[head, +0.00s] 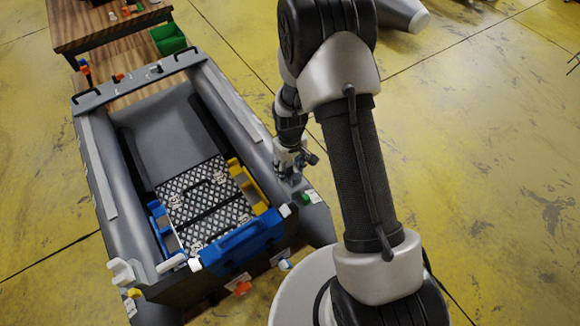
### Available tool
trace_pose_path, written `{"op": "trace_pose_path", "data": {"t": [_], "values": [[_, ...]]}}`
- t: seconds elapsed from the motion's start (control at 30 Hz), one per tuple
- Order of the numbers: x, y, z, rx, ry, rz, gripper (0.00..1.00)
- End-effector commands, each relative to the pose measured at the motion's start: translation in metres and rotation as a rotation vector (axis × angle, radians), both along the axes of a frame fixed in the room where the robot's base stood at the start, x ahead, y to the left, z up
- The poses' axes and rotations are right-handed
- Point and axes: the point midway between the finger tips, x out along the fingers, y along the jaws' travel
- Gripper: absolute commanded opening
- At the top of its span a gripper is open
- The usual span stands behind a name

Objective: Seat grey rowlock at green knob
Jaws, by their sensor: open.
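The green knob (307,198) is on the right side of the grey inflatable boat (240,115), near its lower right corner, beside a small white tag. My gripper (291,177) is open and points down just above and left of the green knob. Small light grey parts show around the fingers. I cannot tell whether one of them is the grey rowlock or only part of my gripper. I cannot make out the grey rowlock for certain anywhere else.
A white rowlock-like fitting (124,273) stands at the boat's lower left, above a yellow knob (134,293). Blue (237,242) and yellow (247,185) trays and a patterned floor panel (203,190) lie inside. A wooden table (95,35) with a green bin (168,38) stands behind.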

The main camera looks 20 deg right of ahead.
Motion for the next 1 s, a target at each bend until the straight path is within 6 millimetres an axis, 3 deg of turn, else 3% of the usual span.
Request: {"op": "trace_pose_path", "data": {"t": [0.3, 0.43, 0.8, 1.0], "values": [[0.0, 0.0, 0.0, 0.0, 0.0, 0.0, 0.51], [0.0, 0.0, 0.009, 0.0, -0.001, 0.0, 0.51], [0.001, 0.0, 0.084, 0.0, -0.005, 0.0, 0.51], [0.001, 0.0, 0.112, 0.0, -0.002, 0.0, 0.51]]}}
